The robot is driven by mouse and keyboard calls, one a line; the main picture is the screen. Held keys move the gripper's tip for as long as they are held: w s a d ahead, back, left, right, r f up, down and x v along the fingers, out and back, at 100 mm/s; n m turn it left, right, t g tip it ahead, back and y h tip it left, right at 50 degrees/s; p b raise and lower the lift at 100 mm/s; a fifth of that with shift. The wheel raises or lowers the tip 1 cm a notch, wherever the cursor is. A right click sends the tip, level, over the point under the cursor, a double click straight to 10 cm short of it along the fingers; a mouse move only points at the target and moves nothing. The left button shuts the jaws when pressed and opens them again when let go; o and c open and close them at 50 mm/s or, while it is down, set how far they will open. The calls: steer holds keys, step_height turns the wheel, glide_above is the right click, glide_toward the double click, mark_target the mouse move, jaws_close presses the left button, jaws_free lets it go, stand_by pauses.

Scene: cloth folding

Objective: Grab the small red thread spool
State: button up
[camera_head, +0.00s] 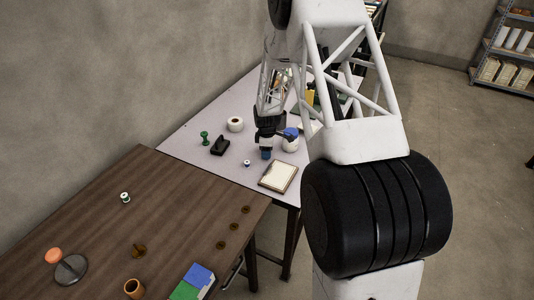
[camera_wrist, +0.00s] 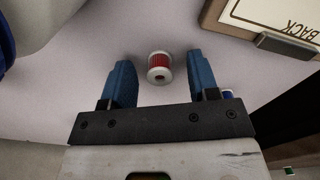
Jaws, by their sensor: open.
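The small red thread spool (camera_wrist: 159,66) has white ends and lies on the pale table (camera_wrist: 60,88). In the wrist view it is ahead of my gripper (camera_wrist: 160,80), between the lines of the two blue fingers, with clear space on both sides. My gripper is open and empty. In the head view my gripper (camera_head: 266,154) points down over the pale table; the red spool cannot be made out there. A small white and blue spool (camera_head: 247,163) stands left of the gripper.
A clipboard (camera_head: 278,176) lies right of the gripper, near the table edge. A brown wooden table (camera_head: 90,215) adjoins in front.

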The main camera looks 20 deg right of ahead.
steer(key=shift+c, duration=0.5)
steer(key=c, duration=0.9)
steer(key=shift+r, duration=0.1)
steer(key=shift+r, duration=0.7)
step_height(320, 180, up, 2)
steer(key=s, duration=0.5)
steer(key=s+a+r, duration=0.1)
steer(key=s, duration=0.4)
steer(key=s+a, duration=0.1)
steer(key=s, duration=0.4)
steer(key=shift+s+r, duration=0.2)
steer(key=shift+s, duration=0.2)
